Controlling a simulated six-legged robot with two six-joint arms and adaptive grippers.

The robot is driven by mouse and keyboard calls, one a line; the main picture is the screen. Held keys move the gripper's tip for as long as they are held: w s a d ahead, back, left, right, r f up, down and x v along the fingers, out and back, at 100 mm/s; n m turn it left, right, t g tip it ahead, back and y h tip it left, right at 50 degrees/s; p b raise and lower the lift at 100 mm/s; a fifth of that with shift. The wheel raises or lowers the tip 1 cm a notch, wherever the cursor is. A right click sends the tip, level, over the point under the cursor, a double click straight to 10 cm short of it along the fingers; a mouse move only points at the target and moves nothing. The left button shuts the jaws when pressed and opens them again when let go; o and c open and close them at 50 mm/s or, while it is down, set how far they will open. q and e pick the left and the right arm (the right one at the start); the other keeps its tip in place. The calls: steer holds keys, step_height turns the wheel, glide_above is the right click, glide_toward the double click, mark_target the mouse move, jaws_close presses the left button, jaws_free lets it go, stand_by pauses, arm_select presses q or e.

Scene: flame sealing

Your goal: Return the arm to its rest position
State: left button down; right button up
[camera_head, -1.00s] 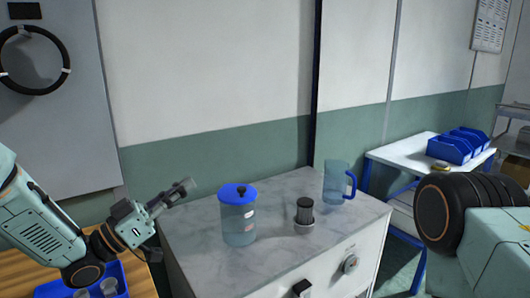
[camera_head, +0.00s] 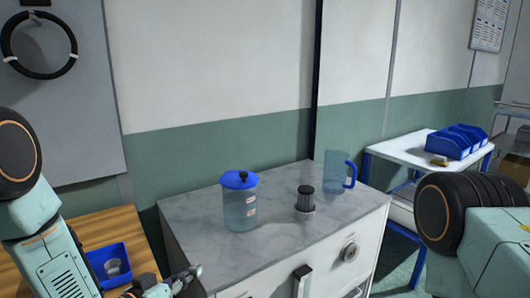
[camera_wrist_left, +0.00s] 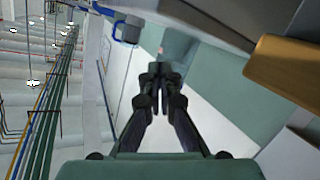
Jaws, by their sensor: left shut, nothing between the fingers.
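My left gripper (camera_head: 188,276) is low in the head view, at the front left edge of the marble-topped cabinet, with its arm coming in from the left. In the left wrist view its two fingers (camera_wrist_left: 155,78) meet at the tips, shut with nothing between them. Of my right arm, only a part at the right edge of the head view shows; its gripper is out of view.
A blue-lidded jar (camera_head: 239,205), a dark cylindrical burner-like item (camera_head: 305,199) and a blue-handled jug (camera_head: 336,172) stand on the cabinet top (camera_head: 272,238). A blue tray (camera_head: 127,258) with a clear cup (camera_head: 113,267) lies on the wooden table (camera_head: 98,229) at left.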

arm_select(q)
steer(key=s+a+f+n+g+y+b, duration=0.1)
steer(key=s+f+g+y, duration=0.15)
steer(key=s+f, duration=0.5)
steer(key=s+a+f+n+g+y+b, duration=0.1)
steer(key=s+f+g+y+b, duration=0.3)
steer(key=f, duration=0.6)
steer(key=s+a+f+g+y, duration=0.1)
steer(key=s+a+f+g, duration=0.1)
steer(key=s, duration=1)
steer(key=s+a+f+g, duration=0.2)
steer(key=s+f+g, duration=0.2)
steer(key=s, duration=0.8)
step_height(320, 180, down, 2)
steer(key=shift+s+f+n+g+y+b, duration=0.25)
steer(key=shift+s+n+g+y+b, duration=0.1)
steer(key=shift+n+b, duration=0.05)
steer(key=shift+w+a, duration=0.1)
steer(key=shift+f, duration=0.1)
